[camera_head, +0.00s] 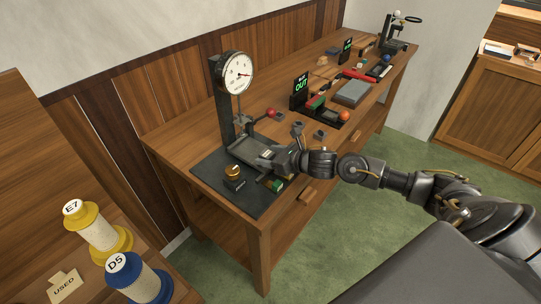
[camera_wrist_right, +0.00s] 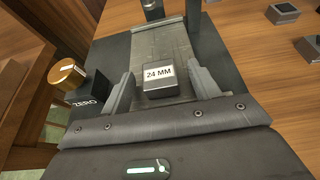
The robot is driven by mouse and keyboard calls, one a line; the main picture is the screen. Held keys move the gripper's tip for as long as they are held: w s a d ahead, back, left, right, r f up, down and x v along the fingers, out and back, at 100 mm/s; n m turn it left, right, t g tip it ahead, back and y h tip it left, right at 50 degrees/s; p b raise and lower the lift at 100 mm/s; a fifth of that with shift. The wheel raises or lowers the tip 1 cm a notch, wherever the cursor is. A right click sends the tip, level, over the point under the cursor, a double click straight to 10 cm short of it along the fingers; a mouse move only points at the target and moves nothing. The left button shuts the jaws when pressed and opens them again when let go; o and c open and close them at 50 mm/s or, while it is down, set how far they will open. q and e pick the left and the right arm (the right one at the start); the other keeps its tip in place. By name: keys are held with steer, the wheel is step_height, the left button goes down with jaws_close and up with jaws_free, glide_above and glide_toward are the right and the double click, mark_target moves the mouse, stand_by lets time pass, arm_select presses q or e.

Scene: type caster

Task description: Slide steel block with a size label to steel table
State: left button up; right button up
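The steel block (camera_wrist_right: 160,80) is a small dark grey block with a white "24 MM" label. In the wrist view it stands upright between the two fingers of my right gripper (camera_wrist_right: 162,74), with a gap on each side. The right gripper is open and also shows in the head view (camera_head: 274,156), low at the front of the dial stand. The steel table (camera_wrist_right: 163,45) is the flat grey plate running ahead of the block. The block appears at the near part of this plate; the plate's near edge is hidden by the gripper. My left gripper is out of view.
The dial gauge (camera_head: 235,72) stands on a post behind the plate. A brass knob (camera_wrist_right: 67,74) and a black "ZERO" block (camera_wrist_right: 89,95) are close to the left finger.

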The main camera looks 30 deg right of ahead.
steer(key=b+v, duration=0.3)
steer(key=v, duration=0.7)
steer(key=shift+s+r, duration=0.25)
steer(key=shift+s, duration=0.05)
steer(key=shift+f, duration=0.1)
stand_by(0.3)
